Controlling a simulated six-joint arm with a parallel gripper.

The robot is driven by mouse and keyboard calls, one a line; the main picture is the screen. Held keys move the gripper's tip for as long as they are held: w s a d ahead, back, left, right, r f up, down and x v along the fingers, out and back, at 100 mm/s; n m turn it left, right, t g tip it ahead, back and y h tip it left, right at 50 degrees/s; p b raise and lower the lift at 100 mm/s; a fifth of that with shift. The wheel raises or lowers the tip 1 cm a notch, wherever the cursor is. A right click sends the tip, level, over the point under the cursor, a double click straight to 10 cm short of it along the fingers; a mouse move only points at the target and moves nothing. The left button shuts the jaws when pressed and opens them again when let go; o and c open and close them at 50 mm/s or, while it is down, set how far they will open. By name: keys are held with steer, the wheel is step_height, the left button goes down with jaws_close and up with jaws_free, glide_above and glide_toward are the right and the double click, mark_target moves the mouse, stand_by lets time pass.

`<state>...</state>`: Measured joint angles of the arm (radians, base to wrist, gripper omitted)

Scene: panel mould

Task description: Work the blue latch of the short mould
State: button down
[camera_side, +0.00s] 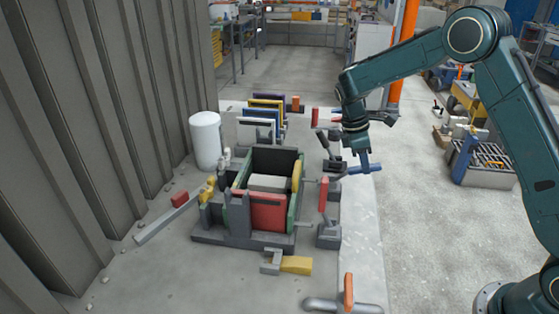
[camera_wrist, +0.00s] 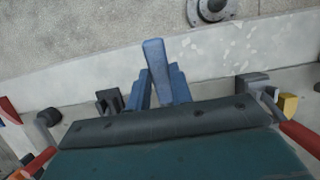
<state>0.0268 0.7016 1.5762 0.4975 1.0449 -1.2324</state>
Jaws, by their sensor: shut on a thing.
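The blue latch handle (camera_side: 374,169) sticks out to the right of a dark bracket (camera_side: 334,165), beside the mould. My gripper (camera_side: 364,161) is shut on this handle from above. In the wrist view the blue handle (camera_wrist: 156,60) rises between my two blue fingers (camera_wrist: 160,88), one on each side of it. The mould (camera_side: 236,227) is an open box with a red front panel (camera_side: 266,212), a green side and a pale grey block inside. My wrist body hides the lower part of the wrist view.
A red handle (camera_side: 323,193) stands upright between the mould and my gripper. An orange handle (camera_side: 348,290) is at the front. Coloured panels (camera_side: 266,112) stand behind the mould, and a white cylinder (camera_side: 205,140) stands by the wall. The floor right of the pale strip is clear nearby.

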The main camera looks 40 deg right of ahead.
mark_target(349, 169)
steer(key=shift+w+a+r+g+h, duration=0.15)
steer(key=shift+w+r+g+h, duration=0.15)
steer(key=shift+r+g+h, duration=0.1)
steer(key=c, duration=1.2)
jaws_free()
steer(key=shift+c, duration=0.2)
steer(key=shift+a, duration=0.1)
steer(key=shift+r, duration=0.1)
steer(key=shift+v, duration=3.2)
steer(key=shift+w+a+r, duration=0.1)
steer(key=shift+w+r, duration=0.05)
steer(key=shift+r, duration=0.2)
